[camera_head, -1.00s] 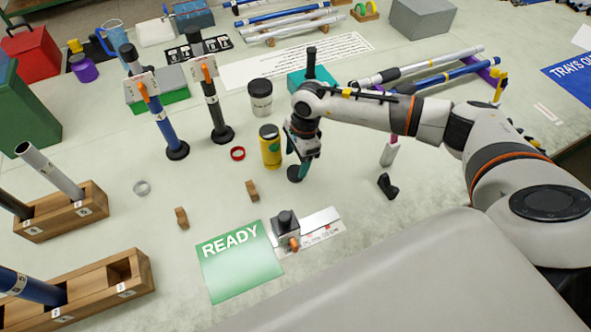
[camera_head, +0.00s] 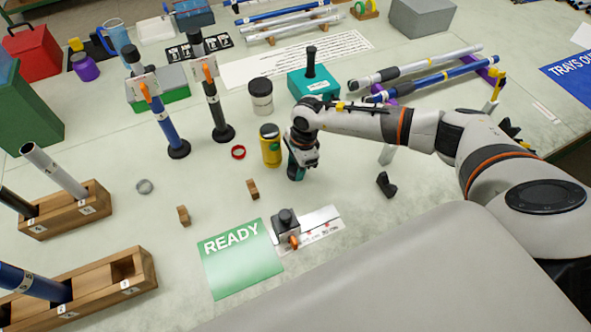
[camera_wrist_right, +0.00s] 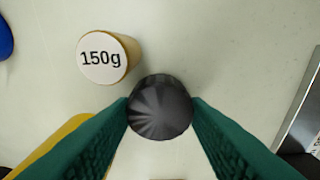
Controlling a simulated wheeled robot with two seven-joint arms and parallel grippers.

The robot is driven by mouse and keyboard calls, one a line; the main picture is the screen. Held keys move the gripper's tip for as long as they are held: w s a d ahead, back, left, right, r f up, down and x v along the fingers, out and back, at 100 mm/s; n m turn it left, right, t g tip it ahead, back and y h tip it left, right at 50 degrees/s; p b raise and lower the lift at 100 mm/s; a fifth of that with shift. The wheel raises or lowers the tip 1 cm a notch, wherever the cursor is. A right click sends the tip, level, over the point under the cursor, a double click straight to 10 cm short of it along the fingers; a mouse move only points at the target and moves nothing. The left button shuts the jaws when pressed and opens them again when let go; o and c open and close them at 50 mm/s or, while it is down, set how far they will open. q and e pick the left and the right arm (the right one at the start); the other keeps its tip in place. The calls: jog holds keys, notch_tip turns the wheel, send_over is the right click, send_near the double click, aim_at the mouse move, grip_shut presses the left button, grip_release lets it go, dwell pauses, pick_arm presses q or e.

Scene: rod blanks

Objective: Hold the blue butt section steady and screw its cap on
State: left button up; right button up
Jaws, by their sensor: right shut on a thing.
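A dark ribbed cap (camera_wrist_right: 160,107) sits between the green fingers of my right gripper (camera_wrist_right: 160,118) in the right wrist view. The gripper is shut on it. In the head view my right gripper (camera_head: 297,174) points down, low over the table beside a yellow jar, and hides the cap. I cannot tell if the cap touches the table. A blue rod section (camera_head: 167,127) stands upright in a round black base with a white, orange-levered clamp. Another blue rod (camera_head: 30,284) leans in a wooden rack at lower left. I cannot tell which is the butt section. My left gripper is out of view.
The yellow jar (camera_head: 270,152) stands close left of my right gripper. A black rod (camera_head: 215,112) stands in a second base. Also near are a red ring (camera_head: 238,152), a 150g weight (camera_wrist_right: 104,59), a small clamp fixture (camera_head: 286,224) and a green READY mat (camera_head: 238,268).

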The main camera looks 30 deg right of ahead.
aim_at(296, 170)
jog(key=shift+r, duration=0.15)
notch_tip(296, 170, up, 10)
jog(key=b, duration=0.2)
dwell(0.5)
jog(key=s+a+r+n+g+h, duration=0.1)
jog(key=s+a+r+n, duration=0.1)
jog(key=s+n, duration=0.4)
jog(key=s+a+r+n+g, duration=0.1)
jog(key=s+a+r+n, duration=0.2)
jog(key=n, duration=0.9)
notch_tip(296, 170, up, 2)
jog(key=s, duration=0.2)
jog(key=shift+s+r+n+h, duration=0.15)
jog(key=shift+s+n+h, duration=0.25)
jog(key=shift+a, duration=0.1)
